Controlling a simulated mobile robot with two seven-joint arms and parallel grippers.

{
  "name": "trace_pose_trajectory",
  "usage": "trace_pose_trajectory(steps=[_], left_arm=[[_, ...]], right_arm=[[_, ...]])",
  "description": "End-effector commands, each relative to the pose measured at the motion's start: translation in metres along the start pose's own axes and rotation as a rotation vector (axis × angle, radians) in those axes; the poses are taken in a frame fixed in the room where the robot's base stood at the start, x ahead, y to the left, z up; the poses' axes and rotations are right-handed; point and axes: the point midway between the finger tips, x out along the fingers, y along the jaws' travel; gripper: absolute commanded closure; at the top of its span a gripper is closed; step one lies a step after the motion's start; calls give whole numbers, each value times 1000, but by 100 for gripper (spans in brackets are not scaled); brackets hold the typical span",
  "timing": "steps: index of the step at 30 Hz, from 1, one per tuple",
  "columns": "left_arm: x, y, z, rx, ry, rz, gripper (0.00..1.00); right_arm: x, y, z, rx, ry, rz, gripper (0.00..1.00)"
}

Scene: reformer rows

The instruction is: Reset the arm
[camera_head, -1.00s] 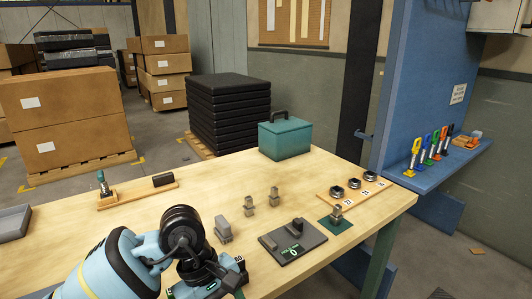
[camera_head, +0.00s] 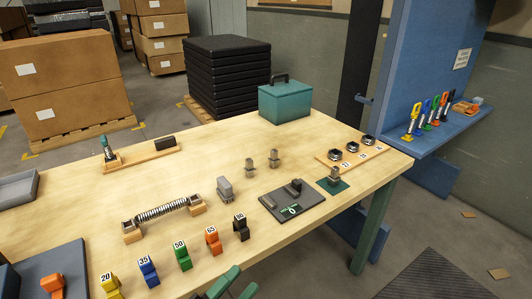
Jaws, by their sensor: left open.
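My left gripper (camera_head: 236,284) shows only as its green fingertips at the bottom edge of the head view. The fingers are apart with nothing seen between them, in front of the row of numbered blocks. Most of my left arm is out of the picture. My right gripper is not in view. A spring (camera_head: 163,210) lies across two wooden supports on the table (camera_head: 310,150).
Numbered blocks stand in a row: yellow (camera_head: 110,288), blue (camera_head: 149,273), green (camera_head: 182,257), orange (camera_head: 214,243), black (camera_head: 241,229). Behind are a grey block (camera_head: 224,189), a dark plate (camera_head: 283,207), a teal toolbox (camera_head: 285,102) and a ring board (camera_head: 345,160). A grey tray (camera_head: 18,188) is at left.

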Motion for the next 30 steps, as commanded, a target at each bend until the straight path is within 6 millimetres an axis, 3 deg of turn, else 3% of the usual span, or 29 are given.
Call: trace_pose_trajectory(steps=[3,7,12,16,21,30], left_arm=[[-54,35,31,-308,-294,68,42],[-125,77,50,-622,-605,125,42],[-222,124,44,-960,-965,174,42],[-278,146,28,-1141,-1170,189,42],[-317,158,11,-1260,-1312,195,42],[-324,161,7,-1283,-1340,196,42]], right_arm=[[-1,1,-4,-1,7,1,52],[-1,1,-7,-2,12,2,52],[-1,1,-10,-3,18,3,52],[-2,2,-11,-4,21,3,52],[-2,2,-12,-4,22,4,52],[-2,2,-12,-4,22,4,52]])
